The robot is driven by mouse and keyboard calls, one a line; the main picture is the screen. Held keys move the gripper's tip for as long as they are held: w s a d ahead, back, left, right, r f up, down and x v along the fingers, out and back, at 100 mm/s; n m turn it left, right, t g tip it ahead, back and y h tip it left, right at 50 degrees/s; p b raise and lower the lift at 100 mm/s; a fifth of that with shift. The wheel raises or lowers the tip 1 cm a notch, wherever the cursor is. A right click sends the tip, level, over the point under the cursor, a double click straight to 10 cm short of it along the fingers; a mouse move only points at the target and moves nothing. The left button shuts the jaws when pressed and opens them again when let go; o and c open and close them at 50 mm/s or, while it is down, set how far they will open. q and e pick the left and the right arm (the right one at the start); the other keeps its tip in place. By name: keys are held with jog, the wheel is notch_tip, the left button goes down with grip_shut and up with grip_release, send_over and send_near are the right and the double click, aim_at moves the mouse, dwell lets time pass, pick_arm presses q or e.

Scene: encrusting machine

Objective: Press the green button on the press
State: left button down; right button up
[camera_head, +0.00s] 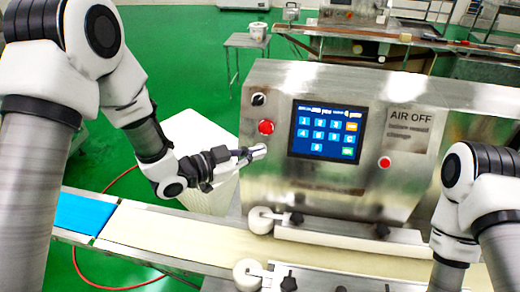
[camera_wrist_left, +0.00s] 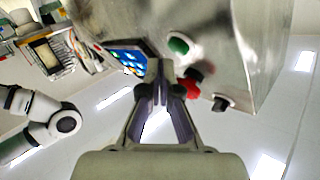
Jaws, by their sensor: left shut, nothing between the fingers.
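The press (camera_head: 340,85) is a grey metal machine with a blue touch screen (camera_head: 328,131). The green button (camera_wrist_left: 178,46) shows in the left wrist view on the machine's face, just beyond and right of my left fingertips (camera_wrist_left: 160,68). I cannot tell whether they touch it. In the head view my left gripper (camera_head: 254,153) is shut and empty, its tips close to the panel below a red button (camera_head: 266,127); the green button is hidden there. My right arm is at the right edge, its gripper out of view.
A black knob (camera_head: 258,99) sits above the red button. Another red button (camera_head: 385,162) is right of the screen. A pale conveyor belt (camera_head: 165,232) with white rollers runs below. A white bin (camera_head: 190,130) stands behind my left wrist.

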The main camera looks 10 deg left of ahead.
pick_arm(q)
jog(key=shift+w+f, duration=0.15)
jog(key=shift+w, duration=0.2)
jog(key=shift+w+f+b, duration=0.2)
jog(key=shift+w+b, duration=0.1)
dwell(0.6)
dwell(0.3)
jog(key=shift+s+r, duration=0.35)
jog(key=shift+s, duration=0.35)
jog(key=s, duration=0.1)
jog(key=s+r, duration=0.1)
jog(key=s, duration=0.1)
jog(key=s+r+p, duration=0.1)
jog(key=shift+s+r, duration=0.15)
jog(key=shift+s, duration=0.05)
dwell(0.6)
